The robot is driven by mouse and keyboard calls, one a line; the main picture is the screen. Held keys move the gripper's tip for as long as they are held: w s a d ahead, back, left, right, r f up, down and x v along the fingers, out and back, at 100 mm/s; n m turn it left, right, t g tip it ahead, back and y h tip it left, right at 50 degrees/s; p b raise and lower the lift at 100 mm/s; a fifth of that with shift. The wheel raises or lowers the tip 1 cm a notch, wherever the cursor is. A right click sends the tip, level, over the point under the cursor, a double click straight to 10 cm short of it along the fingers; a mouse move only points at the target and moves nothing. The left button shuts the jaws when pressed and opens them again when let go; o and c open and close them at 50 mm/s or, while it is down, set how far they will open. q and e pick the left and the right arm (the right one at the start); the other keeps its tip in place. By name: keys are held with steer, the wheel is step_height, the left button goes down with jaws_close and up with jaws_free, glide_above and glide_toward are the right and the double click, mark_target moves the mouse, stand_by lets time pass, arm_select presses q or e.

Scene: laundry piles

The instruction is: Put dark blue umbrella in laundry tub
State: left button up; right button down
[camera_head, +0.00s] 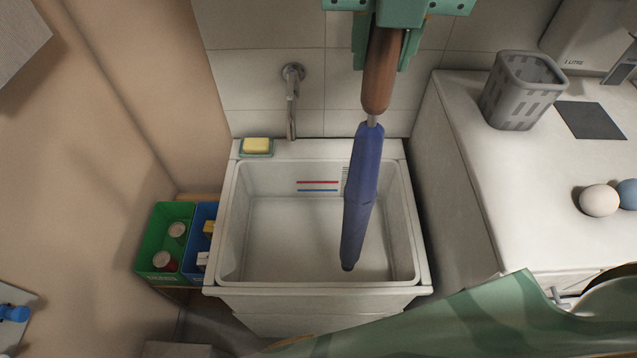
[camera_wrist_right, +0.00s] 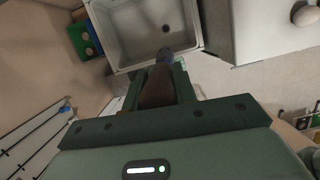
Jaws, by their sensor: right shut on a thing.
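The dark blue umbrella (camera_head: 361,190) is folded and hangs down from its brown handle (camera_head: 380,70), in front of the laundry tub (camera_head: 223,236) in the head view. Its lower end appears over the tub's basin; I cannot tell how high above the bottom it is. My right gripper (camera_head: 390,45) is shut on the brown handle at the top of the head view. In the right wrist view the gripper (camera_wrist_right: 160,85) holds the handle, with the blue part (camera_wrist_right: 164,55) pointing at the white tub (camera_wrist_right: 120,45). My left gripper is not in view.
A tap (camera_head: 291,105) and a yellow sponge (camera_head: 256,145) are at the tub's back edge. A green crate (camera_head: 150,235) and a blue crate (camera_head: 198,235) stand to the left. A counter (camera_head: 480,170) on the right bears a grey basket (camera_head: 522,92) and two balls (camera_head: 599,200).

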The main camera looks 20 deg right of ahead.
steer(key=w+a+f+n+y+b, duration=0.1)
steer(key=a+f+n+b, duration=0.15)
steer(key=f, duration=0.45)
steer(key=a+f+n+y+b, duration=0.1)
steer(key=f+n+b, duration=0.25)
steer(key=f, duration=0.35)
steer(key=w+d+f+p, duration=0.1)
steer(key=w+d+f, duration=0.1)
steer(key=w+f, duration=0.2)
steer(key=w+d+f+p, duration=0.1)
steer(key=w+f, duration=0.3)
steer(key=w, duration=0.5)
steer(key=shift+w+d+m, duration=0.4)
steer(key=shift+d, duration=0.1)
steer(key=shift+f, duration=0.1)
steer(key=shift+f, duration=0.15)
steer(key=c, duration=1.1)
jaws_free()
